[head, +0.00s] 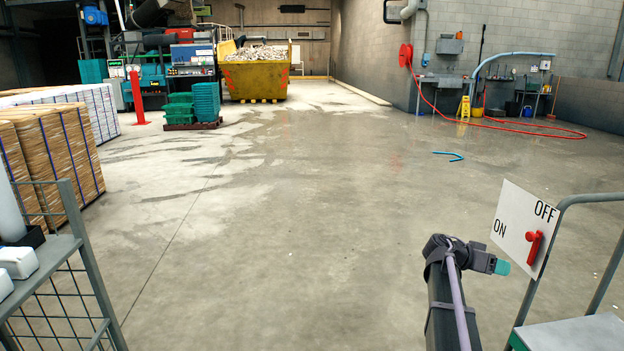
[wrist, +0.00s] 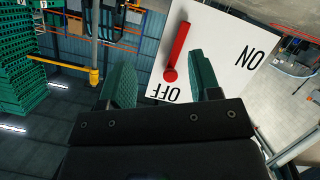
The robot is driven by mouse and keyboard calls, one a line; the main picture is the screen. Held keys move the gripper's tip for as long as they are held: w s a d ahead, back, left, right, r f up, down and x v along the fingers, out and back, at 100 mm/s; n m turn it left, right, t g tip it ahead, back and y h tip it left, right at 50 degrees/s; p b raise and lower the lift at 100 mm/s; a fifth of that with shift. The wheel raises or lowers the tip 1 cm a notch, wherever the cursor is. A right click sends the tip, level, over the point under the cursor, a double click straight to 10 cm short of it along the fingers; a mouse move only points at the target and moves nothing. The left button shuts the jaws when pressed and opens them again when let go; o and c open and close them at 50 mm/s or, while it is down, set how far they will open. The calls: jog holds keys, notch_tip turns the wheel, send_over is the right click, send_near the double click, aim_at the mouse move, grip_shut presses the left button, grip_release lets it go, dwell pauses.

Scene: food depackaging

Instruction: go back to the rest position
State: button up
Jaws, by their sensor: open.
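My arm reaches up at the lower right of the head view. My gripper (head: 503,267) points right towards a white switch board (head: 515,222) marked ON and OFF. A red lever (head: 534,248) is mounted on the board, below the word OFF. In the wrist view my gripper (wrist: 160,62) has its two green fingers spread apart with nothing held between them. The board (wrist: 222,60) and the red lever (wrist: 177,52) show beyond the fingers, upside down. I cannot tell the exact gap between fingers and lever, but in the head view the gripper is apart from the board.
A grey metal cart (head: 570,335) stands at the right by the board. A mesh-sided rack (head: 85,262) stands at the left. Stacked cartons (head: 50,165) and a yellow skip (head: 257,80) are farther off. A blue hose piece (head: 448,155) lies on the floor. The middle floor is clear.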

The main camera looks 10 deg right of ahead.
jog(key=s+a+f+n+t+y, duration=0.1)
jog(key=s+a+f+n+y, duration=0.35)
jog(key=a, duration=1.05)
jog(key=s+a+f+n+t+y, duration=0.1)
jog(key=s+a+f+n+y, duration=0.3)
jog(key=a, duration=1.1)
jog(key=s+a+f+n+t+y, duration=0.1)
jog(key=s+a+f+n+y, duration=0.4)
jog(key=a, duration=1)
notch_tip(320, 180, up, 25)
jog(key=w+n+p, duration=0.1)
jog(key=w+p, duration=0.1)
jog(key=p, duration=2.1)
jog(key=shift+a, duration=0.35)
